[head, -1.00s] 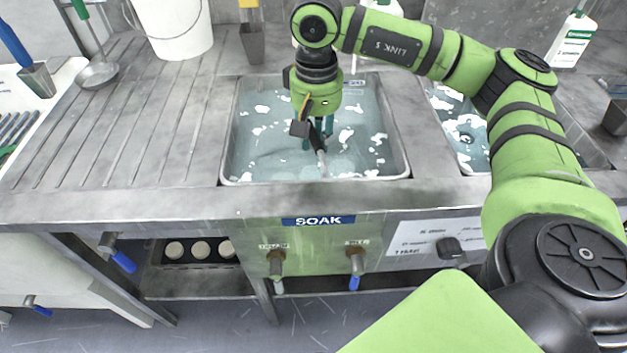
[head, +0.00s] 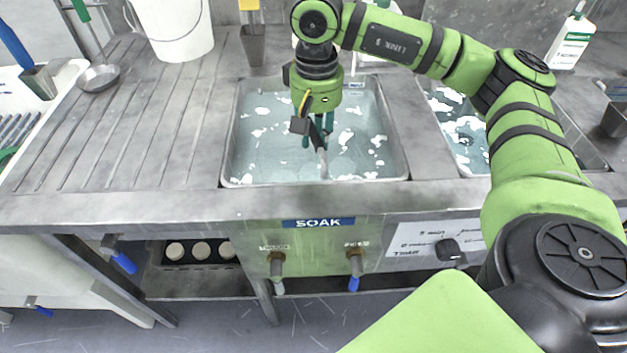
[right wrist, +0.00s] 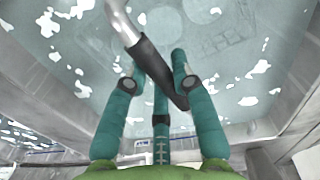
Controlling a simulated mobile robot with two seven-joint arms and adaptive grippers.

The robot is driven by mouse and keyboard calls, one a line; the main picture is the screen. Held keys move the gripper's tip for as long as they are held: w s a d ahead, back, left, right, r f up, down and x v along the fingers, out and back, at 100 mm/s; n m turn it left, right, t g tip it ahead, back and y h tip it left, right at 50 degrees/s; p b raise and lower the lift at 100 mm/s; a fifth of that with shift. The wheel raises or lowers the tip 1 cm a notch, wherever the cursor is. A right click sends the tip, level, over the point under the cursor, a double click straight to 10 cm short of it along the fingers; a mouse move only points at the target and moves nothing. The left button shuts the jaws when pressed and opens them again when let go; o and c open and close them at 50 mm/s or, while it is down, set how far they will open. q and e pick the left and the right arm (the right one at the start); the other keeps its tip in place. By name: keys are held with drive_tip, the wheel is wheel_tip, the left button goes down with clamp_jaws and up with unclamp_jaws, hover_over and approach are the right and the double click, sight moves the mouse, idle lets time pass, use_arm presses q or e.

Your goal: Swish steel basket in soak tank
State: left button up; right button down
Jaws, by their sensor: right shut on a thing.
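In the right wrist view, the gripper (right wrist: 165,75) closes around the dark grip, and the bare steel handle (right wrist: 120,20) runs up and left. The steel basket itself is not clear; faint round outlines show under the liquid, and I cannot tell if they belong to it. My left gripper is not in view.
A second tank (head: 462,135) lies to the right. A ribbed drainboard (head: 150,130) lies left, with a white bucket (head: 172,30) and a ladle (head: 98,77). Taps (head: 355,262) and a black knob (head: 449,249) stick out in front.

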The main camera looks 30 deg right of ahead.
drive_tip(key=shift+f, duration=0.4)
drive_tip(key=shift+f+b, duration=0.1)
drive_tip(key=shift+b, duration=0.2)
